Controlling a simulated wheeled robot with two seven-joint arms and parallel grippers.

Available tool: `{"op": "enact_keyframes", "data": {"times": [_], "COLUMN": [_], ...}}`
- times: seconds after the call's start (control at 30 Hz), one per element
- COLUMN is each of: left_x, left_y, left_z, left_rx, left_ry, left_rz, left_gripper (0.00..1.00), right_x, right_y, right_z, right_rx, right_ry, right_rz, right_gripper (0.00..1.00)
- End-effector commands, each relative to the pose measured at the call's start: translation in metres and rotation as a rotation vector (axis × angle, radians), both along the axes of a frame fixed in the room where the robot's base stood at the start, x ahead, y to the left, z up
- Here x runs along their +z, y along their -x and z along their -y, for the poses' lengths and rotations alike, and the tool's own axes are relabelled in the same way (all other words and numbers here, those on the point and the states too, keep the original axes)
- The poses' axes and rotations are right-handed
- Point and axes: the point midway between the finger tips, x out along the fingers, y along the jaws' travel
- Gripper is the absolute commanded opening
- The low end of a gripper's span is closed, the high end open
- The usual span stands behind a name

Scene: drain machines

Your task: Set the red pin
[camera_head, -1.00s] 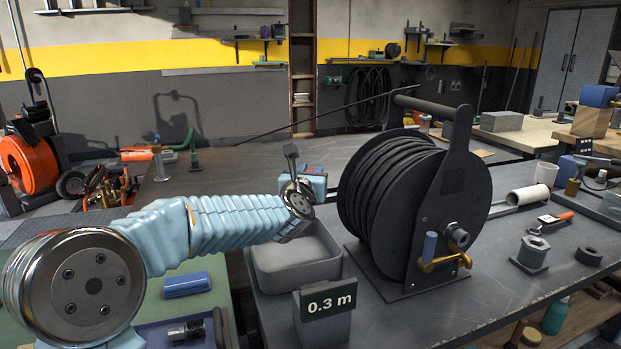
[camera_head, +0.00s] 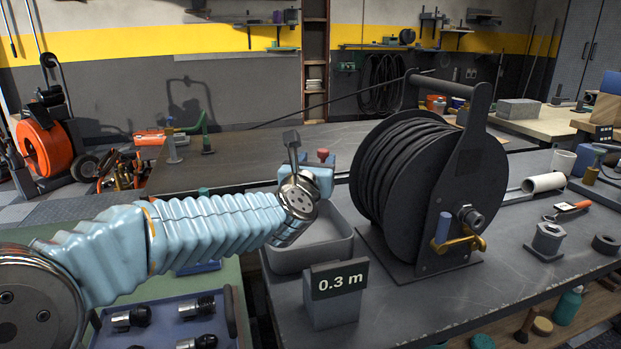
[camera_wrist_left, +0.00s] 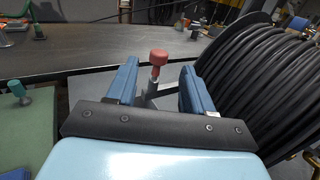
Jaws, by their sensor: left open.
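The red pin (camera_head: 323,155) has a round red knob and shows just above my left gripper (camera_head: 319,178) in the head view. In the left wrist view the red pin (camera_wrist_left: 158,58) stands upright between the two blue fingers of my left gripper (camera_wrist_left: 160,80), which are spread with gaps on both sides. A grey metal piece shows under the knob. The pin's lower end is hidden. The big black hose reel (camera_head: 425,190) stands right of the gripper on the dark bench. My right gripper is not in view.
A grey tray (camera_head: 340,248) lies under my left wrist, with a "0.3 m" sign (camera_head: 338,282) in front. A blue tray (camera_head: 160,335) with black fittings is at the lower left. A hex nut block (camera_head: 547,240) stands right of the reel. The bench behind is mostly clear.

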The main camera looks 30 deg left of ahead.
Motion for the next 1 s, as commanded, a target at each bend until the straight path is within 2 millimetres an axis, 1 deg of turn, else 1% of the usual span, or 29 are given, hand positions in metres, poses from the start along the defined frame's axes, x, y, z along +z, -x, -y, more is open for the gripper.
{"op": "enact_keyframes", "data": {"times": [0.03,0.1,0.2,0.3,0.47,1.0], "left_x": [-0.001,0.0,0.0,0.0,0.0,0.0], "left_y": [0.012,0.026,0.043,0.053,0.059,0.058], "left_z": [0.004,0.009,0.015,0.018,0.021,0.021], "left_rx": [0.0,0.0,0.0,0.0,0.0,0.0], "left_ry": [0.001,0.0,-0.001,0.001,0.0,0.0], "left_rz": [0.003,0.003,0.003,0.001,0.001,0.0], "left_gripper": [0.52,0.52,0.52,0.52,0.52,0.52], "right_x": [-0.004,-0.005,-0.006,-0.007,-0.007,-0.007], "right_y": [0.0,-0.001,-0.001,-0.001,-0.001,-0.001], "right_z": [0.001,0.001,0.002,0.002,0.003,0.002], "right_rx": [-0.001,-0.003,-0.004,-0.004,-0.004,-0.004], "right_ry": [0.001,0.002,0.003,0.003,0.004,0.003], "right_rz": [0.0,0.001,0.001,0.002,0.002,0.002], "right_gripper": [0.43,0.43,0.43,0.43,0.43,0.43]}}
